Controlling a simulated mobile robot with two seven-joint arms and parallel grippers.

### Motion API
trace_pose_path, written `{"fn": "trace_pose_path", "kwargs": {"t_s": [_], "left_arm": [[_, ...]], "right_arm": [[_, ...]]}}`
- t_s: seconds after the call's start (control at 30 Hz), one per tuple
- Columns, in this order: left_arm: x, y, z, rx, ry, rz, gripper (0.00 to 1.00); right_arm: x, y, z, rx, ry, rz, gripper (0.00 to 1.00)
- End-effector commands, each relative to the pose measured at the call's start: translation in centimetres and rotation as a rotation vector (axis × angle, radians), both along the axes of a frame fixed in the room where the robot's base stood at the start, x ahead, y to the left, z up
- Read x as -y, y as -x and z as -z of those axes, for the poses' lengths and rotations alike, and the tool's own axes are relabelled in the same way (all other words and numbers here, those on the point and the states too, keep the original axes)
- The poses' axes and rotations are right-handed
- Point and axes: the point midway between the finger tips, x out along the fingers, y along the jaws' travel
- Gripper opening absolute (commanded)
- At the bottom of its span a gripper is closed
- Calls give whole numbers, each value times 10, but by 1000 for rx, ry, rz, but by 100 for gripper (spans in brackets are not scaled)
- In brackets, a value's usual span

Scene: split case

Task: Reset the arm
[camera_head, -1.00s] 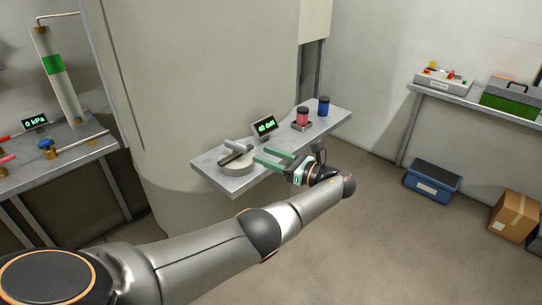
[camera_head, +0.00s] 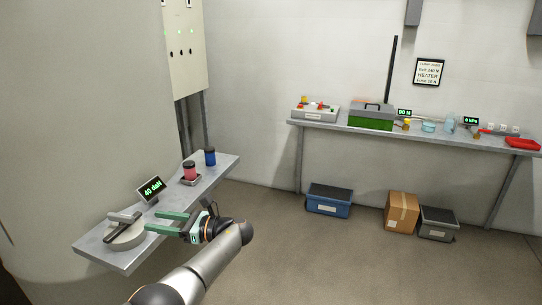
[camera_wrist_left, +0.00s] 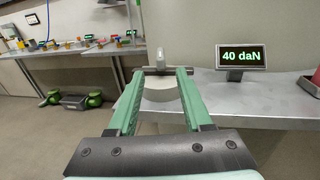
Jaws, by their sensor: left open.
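My left arm comes in from the bottom of the head view. Its green-fingered left gripper (camera_head: 168,222) is open at the near end of a small metal shelf (camera_head: 118,258). A round grey device with a bar handle (camera_head: 124,236) stands on the shelf just beyond the fingertips. In the left wrist view the two green fingers (camera_wrist_left: 158,82) are spread apart, with the round device (camera_wrist_left: 160,92) seen between and beyond them. Nothing is held, and I cannot tell whether a fingertip touches the device. My right gripper is not in view.
The shelf also bears a display reading 40 daN (camera_head: 151,190), a red jar (camera_head: 190,171) and a blue jar (camera_head: 210,157). A long bench (camera_head: 460,134) stands along the back wall. A blue bin (camera_head: 329,201), a cardboard box (camera_head: 401,212) and a grey bin (camera_head: 438,223) sit below it. The middle floor is clear.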

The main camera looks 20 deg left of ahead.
Motion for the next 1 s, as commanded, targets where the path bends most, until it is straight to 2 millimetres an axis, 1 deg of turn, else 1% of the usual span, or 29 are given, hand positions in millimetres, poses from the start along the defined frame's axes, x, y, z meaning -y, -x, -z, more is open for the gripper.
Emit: {"fn": "trace_pose_path", "kwargs": {"t_s": [0.07, 0.17, 0.27, 0.3, 0.37, 0.4, 0.47, 0.5, 0.57, 0.6, 0.67, 0.7, 0.77, 0.8, 0.9, 1.0], "left_arm": [[1, 0, 6, 4, 12, 10, 50], [5, 1, 32, 32, 69, 58, 50], [15, 5, 82, 99, 191, 138, 50], [22, 9, 106, 136, 258, 173, 50], [35, 17, 143, 203, 367, 217, 50], [45, 24, 166, 251, 443, 240, 50], [61, 35, 197, 326, 558, 264, 50], [73, 45, 216, 378, 635, 269, 50], [92, 60, 242, 458, 752, 270, 50], [104, 72, 256, 514, 830, 261, 50], [124, 90, 274, 602, 946, 240, 50], [137, 102, 283, 661, 1021, 219, 50], [156, 121, 293, 754, 1132, 176, 50], [169, 135, 298, 816, 1203, 142, 50], [198, 167, 298, 980, 1373, 35, 50], [224, 198, 287, 1149, 1526, -101, 50]], "right_arm": [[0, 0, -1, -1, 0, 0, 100], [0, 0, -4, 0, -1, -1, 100], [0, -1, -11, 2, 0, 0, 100], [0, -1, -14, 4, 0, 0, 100], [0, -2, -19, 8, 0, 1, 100], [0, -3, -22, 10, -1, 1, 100], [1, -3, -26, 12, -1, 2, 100], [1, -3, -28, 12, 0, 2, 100], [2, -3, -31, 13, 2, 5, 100], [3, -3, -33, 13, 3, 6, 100], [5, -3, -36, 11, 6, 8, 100], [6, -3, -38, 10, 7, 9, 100], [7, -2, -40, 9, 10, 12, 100], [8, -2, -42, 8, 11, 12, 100], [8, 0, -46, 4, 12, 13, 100], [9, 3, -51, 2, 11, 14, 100]]}}
